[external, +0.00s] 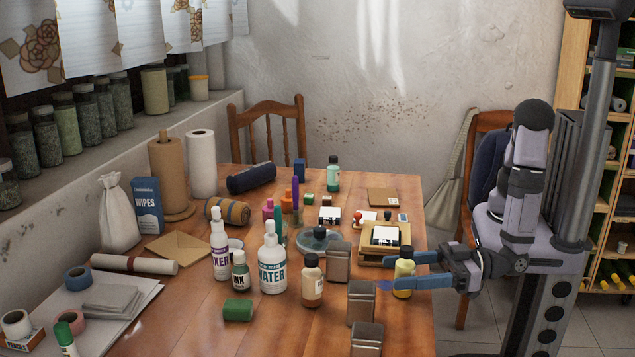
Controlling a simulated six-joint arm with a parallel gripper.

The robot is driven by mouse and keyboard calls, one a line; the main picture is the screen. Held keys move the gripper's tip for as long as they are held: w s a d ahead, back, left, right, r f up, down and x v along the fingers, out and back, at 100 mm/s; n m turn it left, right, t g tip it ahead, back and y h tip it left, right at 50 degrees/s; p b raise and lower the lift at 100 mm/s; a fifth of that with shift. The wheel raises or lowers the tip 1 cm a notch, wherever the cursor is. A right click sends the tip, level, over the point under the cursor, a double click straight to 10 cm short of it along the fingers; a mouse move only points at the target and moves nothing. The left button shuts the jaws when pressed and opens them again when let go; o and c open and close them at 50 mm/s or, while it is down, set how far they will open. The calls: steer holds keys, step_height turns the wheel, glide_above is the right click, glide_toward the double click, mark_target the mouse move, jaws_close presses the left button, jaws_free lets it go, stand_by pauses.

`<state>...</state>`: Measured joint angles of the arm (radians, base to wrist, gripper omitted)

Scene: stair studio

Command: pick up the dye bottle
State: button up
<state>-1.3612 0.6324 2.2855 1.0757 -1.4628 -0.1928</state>
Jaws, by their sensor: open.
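A small yellow bottle with a dark cap (404,268) stands upright near the table's right edge. It looks like the dye bottle, but I cannot read its label. My gripper (387,271) reaches in from the right at bottle height, with its blue fingers apart. One finger passes behind the bottle and the other crosses in front of its lower body, hiding part of it. The bottle appears to be between the fingers; I cannot tell whether either touches it.
Several metal tins (361,303) stand just left of and in front of the fingertips. A stamp on a wooden tray (370,258) sits close behind. An amber bottle (313,283) and a white water bottle (272,265) stand farther left. The front right table corner is clear.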

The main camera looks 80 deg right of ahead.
mark_target(395, 271)
steer(key=shift+x, duration=1.95)
steer(key=shift+r, duration=0.1)
steer(key=c, duration=1.2)
step_height(395, 271, up, 10)
steer(key=shift+r+p, duration=0.1)
steer(key=shift+p, duration=0.75)
